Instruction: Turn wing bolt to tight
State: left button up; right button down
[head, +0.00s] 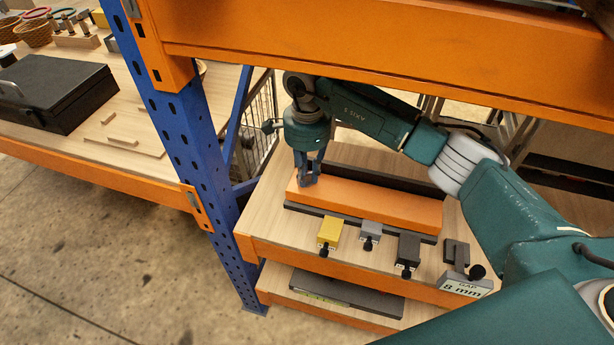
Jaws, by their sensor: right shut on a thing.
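My right gripper (308,180) points straight down at the left end of a long orange bar (375,204). It is shut on a small part there, taken as the wing bolt, which is mostly hidden by the fingers. How far the bolt is turned cannot be seen. The orange bar lies on a dark base (296,208) on a wooden shelf. My left gripper is not in view.
A yellow block (329,233), a grey block (370,231) and a black block (407,250) stand along the shelf front. A blue post (180,130) and orange beam (380,62) frame the shelf. A black case (50,95) lies left.

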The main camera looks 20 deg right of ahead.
aim_at(308, 174)
jog(key=n+b, duration=0.2)
jog(key=b, duration=0.1)
jog(key=n+b, duration=0.3)
jog(key=shift+w+d+f+b, duration=0.15)
jog(key=shift+b, duration=0.15)
jog(key=n+b, duration=0.2)
jog(key=shift+n, duration=0.3)
jog(key=shift+r+n+b, duration=0.25)
jog(key=shift+n+b, duration=0.35)
jog(key=shift+n, duration=0.5)
jog(key=c, duration=1.6)
grip_release()
jog(key=shift+c, duration=0.2)
notch_tip(308, 174, up, 12)
